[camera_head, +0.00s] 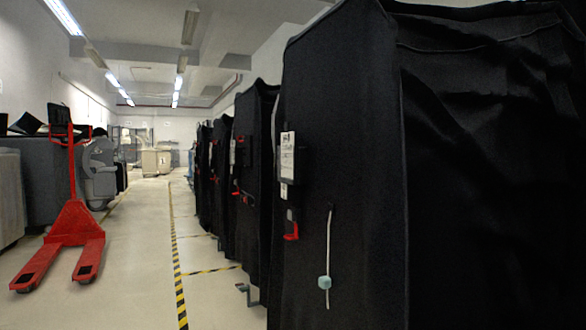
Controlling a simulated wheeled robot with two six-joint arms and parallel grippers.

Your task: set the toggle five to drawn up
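A pale blue toggle (324,282) sits low on a white cord (329,240) that hangs down the front of the nearest black-covered cart (340,130). A short end of cord shows below the toggle, and most of the cord runs above it to a dark point on the cover. I cannot read any number that marks this toggle as five. No other toggle can be made out. Neither of my grippers is in view.
A white label (287,157) and a red handle (291,225) are on the nearest cart, left of the cord. More covered carts (255,170) recede behind it. A red pallet jack (70,235) stands at left. The aisle floor (140,250) beside the yellow-black tape is clear.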

